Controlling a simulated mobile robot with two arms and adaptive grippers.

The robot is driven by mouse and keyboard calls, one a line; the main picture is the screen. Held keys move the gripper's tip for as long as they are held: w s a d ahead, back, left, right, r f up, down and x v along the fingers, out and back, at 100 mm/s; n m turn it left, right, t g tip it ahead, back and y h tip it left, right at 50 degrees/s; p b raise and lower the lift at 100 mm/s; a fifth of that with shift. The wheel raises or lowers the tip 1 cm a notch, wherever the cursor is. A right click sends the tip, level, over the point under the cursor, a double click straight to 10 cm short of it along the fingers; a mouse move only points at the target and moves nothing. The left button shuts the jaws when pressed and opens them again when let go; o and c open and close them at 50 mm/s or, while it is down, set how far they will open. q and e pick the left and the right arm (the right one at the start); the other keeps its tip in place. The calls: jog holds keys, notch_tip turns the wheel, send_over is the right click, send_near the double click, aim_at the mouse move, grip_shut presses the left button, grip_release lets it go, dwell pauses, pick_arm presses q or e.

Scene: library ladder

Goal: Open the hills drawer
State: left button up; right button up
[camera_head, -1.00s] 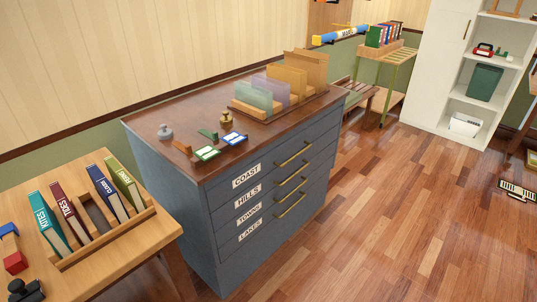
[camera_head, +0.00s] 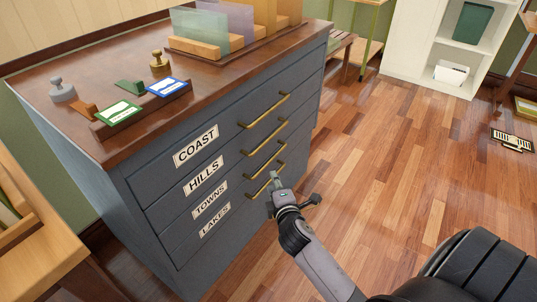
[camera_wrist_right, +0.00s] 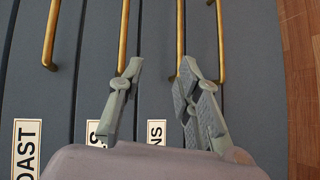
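The blue-grey cabinet (camera_head: 160,215) has stacked drawers labelled COAST, HILLS, TOWNS and LAKES. All look closed. The hills drawer (camera_head: 204,176) is second from the top, with a brass bar handle (camera_head: 266,137); this handle also shows in the right wrist view (camera_wrist_right: 125,35). My right gripper (camera_head: 275,180) is in front of the lower handles in the head view. In the right wrist view my right gripper (camera_wrist_right: 160,68) is open and empty, one finger by the end of the hills handle and the other by the towns handle (camera_wrist_right: 180,35). Contact cannot be told. My left gripper is not in view.
The cabinet top holds stamps (camera_head: 62,90), small cards (camera_head: 168,87) and a wooden divider rack (camera_head: 195,47). A wooden table (camera_head: 45,255) stands close at the left. The floor (camera_head: 385,170) right of the cabinet is clear up to the white shelf (camera_head: 430,75).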

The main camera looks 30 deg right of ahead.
notch_tip(320, 180, up, 5)
jog(key=d+t+h+b, duration=0.1)
jog(key=d, duration=0.1)
jog(key=b, duration=0.1)
send_near(269, 137)
jog(key=shift+n, duration=0.3)
jog(key=b+x, duration=0.1)
jog(key=x, duration=0.2)
jog(key=b+x, duration=0.1)
jog(key=x, duration=0.5)
jog(key=shift+w+f+b, duration=0.15)
jog(key=shift+f+b, duration=0.25)
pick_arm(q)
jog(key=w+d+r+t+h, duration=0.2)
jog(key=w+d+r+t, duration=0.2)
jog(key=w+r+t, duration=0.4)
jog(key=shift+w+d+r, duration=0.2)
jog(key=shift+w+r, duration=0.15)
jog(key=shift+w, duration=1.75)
pick_arm(e)
jog(key=shift+w+d, duration=0.1)
jog(key=shift+w, duration=0.2)
jog(key=shift+c, duration=0.3)
grip_shut()
